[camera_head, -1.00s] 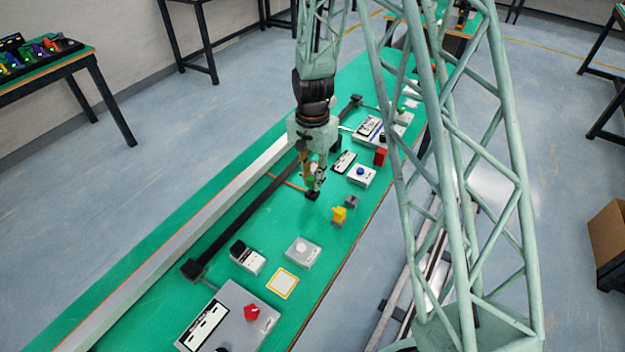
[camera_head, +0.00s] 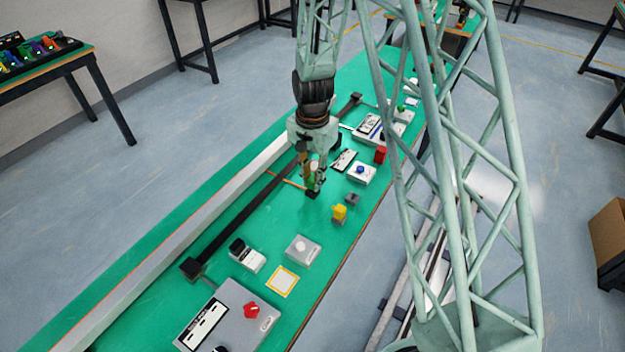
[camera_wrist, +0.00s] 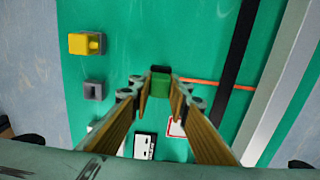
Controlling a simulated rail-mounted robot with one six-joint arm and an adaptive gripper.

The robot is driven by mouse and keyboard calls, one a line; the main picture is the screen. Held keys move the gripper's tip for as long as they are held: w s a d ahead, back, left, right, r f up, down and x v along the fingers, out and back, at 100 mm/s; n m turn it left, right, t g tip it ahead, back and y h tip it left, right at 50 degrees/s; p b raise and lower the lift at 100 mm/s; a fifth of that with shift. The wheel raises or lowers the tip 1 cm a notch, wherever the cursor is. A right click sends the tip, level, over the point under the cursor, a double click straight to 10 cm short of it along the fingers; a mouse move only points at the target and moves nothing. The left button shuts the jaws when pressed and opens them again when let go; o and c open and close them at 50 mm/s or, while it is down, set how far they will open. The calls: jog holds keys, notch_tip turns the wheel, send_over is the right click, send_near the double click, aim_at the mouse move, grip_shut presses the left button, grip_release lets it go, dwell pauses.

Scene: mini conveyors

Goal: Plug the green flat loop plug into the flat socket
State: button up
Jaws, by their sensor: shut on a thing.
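My gripper (camera_wrist: 160,88) is shut on the green flat loop plug (camera_wrist: 160,87). The plug sits between the two fingertips in the wrist view. In the head view my gripper (camera_head: 313,187) points down, low over the green table.
A grey block (camera_wrist: 93,91) with a dark recess and a yellow piece on a grey base (camera_wrist: 86,43) stand to the left in the wrist view. A black rail (camera_head: 235,221) runs along the table. A blue-button box (camera_head: 361,174) and a red block (camera_head: 380,156) stand nearby.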

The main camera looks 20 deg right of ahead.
aim_at(313, 178)
jog(key=shift+f+b, duration=0.45)
jog(key=shift+f, duration=0.3)
jog(key=o, duration=0.9)
jog(key=shift+r, duration=0.15)
jog(key=shift+r, duration=5.9)
jog(key=shift+r, duration=0.1)
